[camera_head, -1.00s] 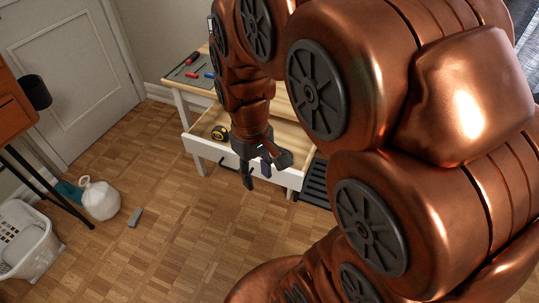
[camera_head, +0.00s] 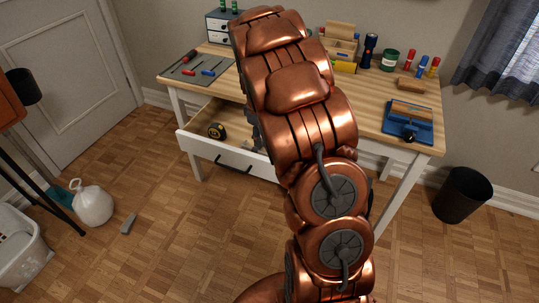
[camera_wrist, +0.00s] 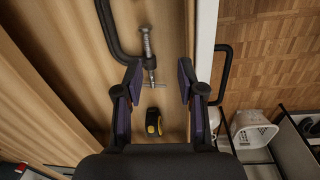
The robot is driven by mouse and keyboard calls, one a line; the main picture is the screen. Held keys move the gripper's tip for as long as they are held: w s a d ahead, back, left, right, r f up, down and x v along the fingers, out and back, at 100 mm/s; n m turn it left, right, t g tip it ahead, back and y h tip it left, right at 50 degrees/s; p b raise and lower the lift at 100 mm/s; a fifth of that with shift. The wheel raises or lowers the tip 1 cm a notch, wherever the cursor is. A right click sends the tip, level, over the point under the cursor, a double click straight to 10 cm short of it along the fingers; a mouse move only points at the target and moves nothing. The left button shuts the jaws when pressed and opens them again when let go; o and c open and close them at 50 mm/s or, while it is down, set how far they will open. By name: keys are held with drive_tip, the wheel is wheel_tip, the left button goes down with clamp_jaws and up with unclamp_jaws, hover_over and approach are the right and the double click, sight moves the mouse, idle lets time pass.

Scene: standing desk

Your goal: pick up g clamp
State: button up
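The g clamp (camera_wrist: 112,40) lies in the open desk drawer in the wrist view, with a dark curved frame and a silver screw with a cross handle. Its upper part is cut off by the picture edge. My gripper (camera_wrist: 160,66) is open and empty, fingers pointing toward the clamp. The screw's handle end shows between the fingers, and the frame lies beyond the left finger. Whether the fingers are down at clamp height is unclear. In the head view my arm hides the clamp and most of the gripper.
A yellow-black tape measure (camera_wrist: 153,122) lies in the drawer (camera_head: 228,160), near the gripper base in the wrist view; it also shows in the head view (camera_head: 216,131). The drawer front with its handle (camera_wrist: 222,72) borders the right. The desktop (camera_head: 372,98) overhangs behind and carries several tools.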

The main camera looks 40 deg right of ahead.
sight(265, 154)
drive_tip(key=f, duration=0.1)
drive_tip(key=d+f, duration=0.1)
drive_tip(key=f, duration=0.1)
drive_tip(key=w+f, duration=0.1)
drive_tip(key=shift+w+d+f, duration=0.1)
drive_tip(key=shift+d+f, duration=0.1)
drive_tip(key=shift+f, duration=0.05)
drive_tip(key=shift+w+d+f+p, duration=0.1)
drive_tip(key=shift+d+f+p, duration=0.15)
drive_tip(key=shift+f, duration=1.05)
drive_tip(key=shift+w+d+f+p, duration=0.1)
drive_tip(key=shift+d+f, duration=0.15)
drive_tip(key=shift+f, duration=1)
clamp_jaws()
